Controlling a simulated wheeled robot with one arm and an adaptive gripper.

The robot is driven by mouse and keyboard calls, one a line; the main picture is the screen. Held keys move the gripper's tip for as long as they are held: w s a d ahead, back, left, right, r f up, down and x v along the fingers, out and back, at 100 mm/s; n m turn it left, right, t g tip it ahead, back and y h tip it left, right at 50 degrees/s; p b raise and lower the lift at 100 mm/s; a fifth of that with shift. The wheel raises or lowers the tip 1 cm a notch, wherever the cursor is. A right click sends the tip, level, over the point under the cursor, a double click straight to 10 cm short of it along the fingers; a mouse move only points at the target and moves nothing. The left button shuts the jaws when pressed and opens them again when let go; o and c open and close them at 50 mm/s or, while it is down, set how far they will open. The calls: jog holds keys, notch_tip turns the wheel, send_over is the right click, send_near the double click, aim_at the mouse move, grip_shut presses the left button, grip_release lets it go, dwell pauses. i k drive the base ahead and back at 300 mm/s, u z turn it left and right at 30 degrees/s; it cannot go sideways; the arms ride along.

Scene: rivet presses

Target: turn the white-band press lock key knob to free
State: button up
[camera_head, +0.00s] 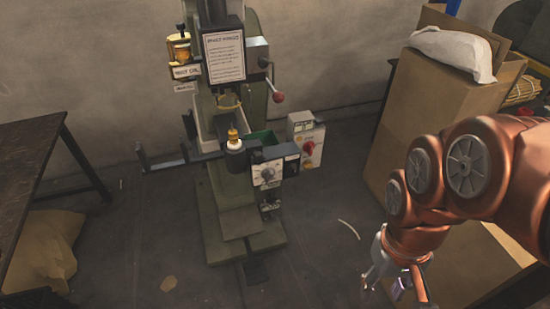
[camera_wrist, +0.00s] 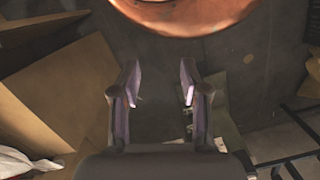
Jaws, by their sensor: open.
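One green rivet press (camera_head: 225,130) stands against the wall in the head view. A small panel with a round knob (camera_head: 267,174) is on its front, right of the middle; which way the knob points is too small to tell. A pale band shows on the press near the knob, but I cannot tell its colour surely. My gripper (camera_head: 393,288) is at the lower right of the head view, well apart from the press. In the wrist view my gripper (camera_wrist: 160,88) is open and empty, above the floor.
A grey control box with a red button (camera_head: 308,143) is right of the press. A red-ball lever (camera_head: 277,96) sticks out above it. Cardboard boxes (camera_head: 420,110) stand at the right, a dark table (camera_head: 30,150) at the left. The floor before the press is mostly clear.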

aim_at(307, 165)
jog(key=u, duration=0.5)
jog(key=k, duration=1)
jog(key=u, duration=0.55)
jog(key=i, duration=0.4)
jog(key=z, duration=0.3)
